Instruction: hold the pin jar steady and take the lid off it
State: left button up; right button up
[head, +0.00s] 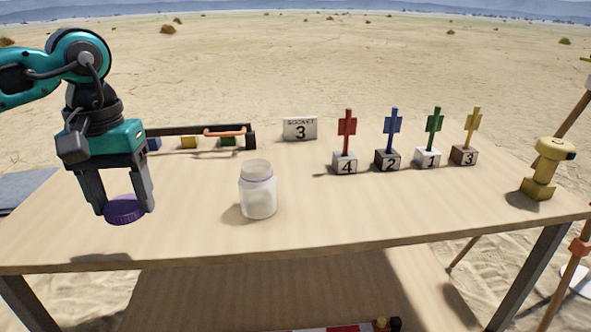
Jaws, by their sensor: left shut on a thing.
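The pin jar (258,192) is a frosted clear jar standing upright near the middle of the table, with its mouth uncovered and a thin purple ring at its neck. My left gripper (124,207) is at the left of the table, pointing down and shut on the purple lid (125,210). It holds the lid apart from the jar, to the jar's left; a shadow lies on the table below. The jar's contents cannot be made out. My right gripper is not in view, and nothing holds the jar.
Behind the jar, a dark rack (200,130) with an orange handle stands by several coloured blocks. Numbered blocks with coloured keys, such as the red one (347,128), stand right. A brass piece (545,170) stands at the right edge.

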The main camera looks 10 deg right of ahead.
aim_at(257, 185)
jog(key=z, duration=1.15)
jog(key=i+z, duration=0.1)
jog(key=z, duration=1.1)
jog(key=i+z, duration=0.1)
jog(key=z, duration=1.05)
jog(key=j+z, duration=0.1)
jog(key=z, duration=0.5)
jog(key=j+z, duration=0.1)
jog(key=z, duration=0.5)
jog(key=k+j+u, duration=0.1)
jog(key=u, duration=2.9)
jog(key=i+j, duration=0.05)
